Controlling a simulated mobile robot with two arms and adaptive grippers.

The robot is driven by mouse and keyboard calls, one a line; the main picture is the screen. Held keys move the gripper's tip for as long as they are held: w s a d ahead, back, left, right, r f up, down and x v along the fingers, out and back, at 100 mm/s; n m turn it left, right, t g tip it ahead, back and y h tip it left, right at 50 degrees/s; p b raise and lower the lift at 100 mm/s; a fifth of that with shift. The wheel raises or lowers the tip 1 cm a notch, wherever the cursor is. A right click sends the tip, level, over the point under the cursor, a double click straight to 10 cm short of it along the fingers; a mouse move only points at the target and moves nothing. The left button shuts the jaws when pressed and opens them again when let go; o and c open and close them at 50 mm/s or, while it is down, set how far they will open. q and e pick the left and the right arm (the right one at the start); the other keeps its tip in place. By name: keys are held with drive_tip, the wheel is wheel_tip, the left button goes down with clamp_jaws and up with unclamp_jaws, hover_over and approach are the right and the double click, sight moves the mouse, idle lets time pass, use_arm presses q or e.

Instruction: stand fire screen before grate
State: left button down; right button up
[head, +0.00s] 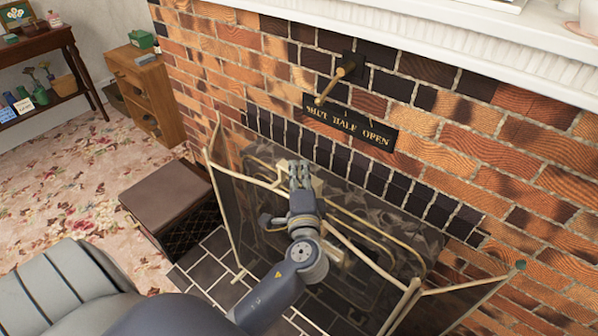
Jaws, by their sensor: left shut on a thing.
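The fire screen (361,256) has cream rails, dark see-through mesh and folded side panels. It stands upright on the dark tiled hearth in front of the fireplace opening, its side panels angled outward. The grate (405,236) shows behind the screen, with dark lumps and curved pale trim, partly hidden by mesh and my arm. My left gripper (300,178) is shut on the screen at the middle of its top rail; the fingers hide the exact contact. My right gripper is out of view.
A brown-topped box (165,195) stands left of the hearth (213,262), close to the screen's left panel. A brass damper handle (335,82) juts from the brick wall above the screen.

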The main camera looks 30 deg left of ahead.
use_arm(q)
drive_tip(key=shift+f+b, duration=0.2)
drive_tip(key=shift+b, duration=0.25)
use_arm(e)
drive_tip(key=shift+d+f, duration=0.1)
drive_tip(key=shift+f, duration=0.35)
use_arm(q)
drive_tip(key=shift+f+b, duration=0.95)
drive_tip(key=shift+f, duration=0.15)
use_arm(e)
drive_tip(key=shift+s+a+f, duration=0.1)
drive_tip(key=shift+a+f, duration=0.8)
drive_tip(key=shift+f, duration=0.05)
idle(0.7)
use_arm(q)
drive_tip(key=c, duration=1.7)
unclamp_jaws()
drive_tip(key=shift+s, duration=0.1)
drive_tip(key=shift+o, duration=0.2)
drive_tip(key=v, duration=0.8)
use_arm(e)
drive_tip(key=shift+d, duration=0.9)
